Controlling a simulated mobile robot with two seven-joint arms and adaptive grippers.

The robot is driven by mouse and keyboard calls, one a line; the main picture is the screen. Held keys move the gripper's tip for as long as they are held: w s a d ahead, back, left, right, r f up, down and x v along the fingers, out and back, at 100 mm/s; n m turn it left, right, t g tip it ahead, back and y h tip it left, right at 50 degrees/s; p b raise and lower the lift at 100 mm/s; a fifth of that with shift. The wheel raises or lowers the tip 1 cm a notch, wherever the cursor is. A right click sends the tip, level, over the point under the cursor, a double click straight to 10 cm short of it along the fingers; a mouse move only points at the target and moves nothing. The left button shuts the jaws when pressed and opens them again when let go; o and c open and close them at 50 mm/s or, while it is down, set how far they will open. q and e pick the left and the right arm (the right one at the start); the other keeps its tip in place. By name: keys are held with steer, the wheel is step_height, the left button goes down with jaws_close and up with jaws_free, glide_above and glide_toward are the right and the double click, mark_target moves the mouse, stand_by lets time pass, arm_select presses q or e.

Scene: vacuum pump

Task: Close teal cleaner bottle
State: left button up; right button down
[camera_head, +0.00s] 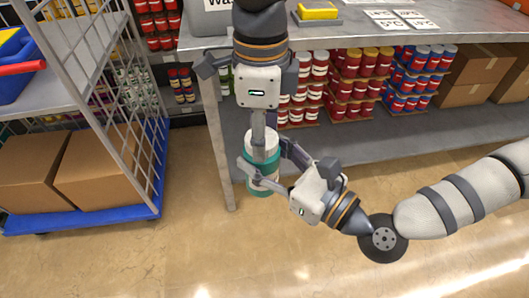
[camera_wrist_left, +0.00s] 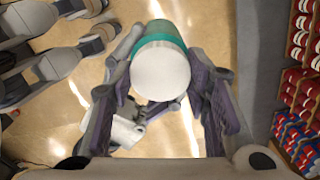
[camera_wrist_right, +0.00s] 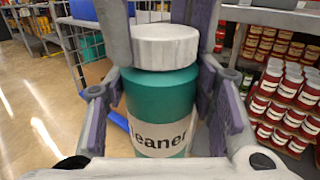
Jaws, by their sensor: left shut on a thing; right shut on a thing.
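The teal cleaner bottle (camera_head: 262,191) is held upright in the air in front of the workbench. Its body and "leaner" label fill the middle of the right wrist view (camera_wrist_right: 160,100). A white cap (camera_wrist_right: 165,46) sits on the bottle's top, level with no clear gap; whether it is fully tightened cannot be told. My left gripper (camera_head: 262,146) reaches down from above, shut on the cap, whose round top shows in the left wrist view (camera_wrist_left: 160,72). My right gripper (camera_head: 264,178) comes from the right, shut around the bottle's body; its fingers partly hide the sides.
The workbench (camera_head: 350,36) stands behind, with several red, yellow and blue cans (camera_head: 355,88) on its lower shelf. A wire cart (camera_head: 60,85) with cardboard boxes (camera_head: 100,175) stands on the left. The floor in front is clear.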

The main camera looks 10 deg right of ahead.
arm_select(q)
steer(key=m, duration=0.7)
steer(key=o, duration=1.3)
steer(key=shift+r, duration=0.1)
step_height(320, 180, up, 4)
steer(key=shift+r, duration=0.2)
steer(key=shift+c, duration=0.3)
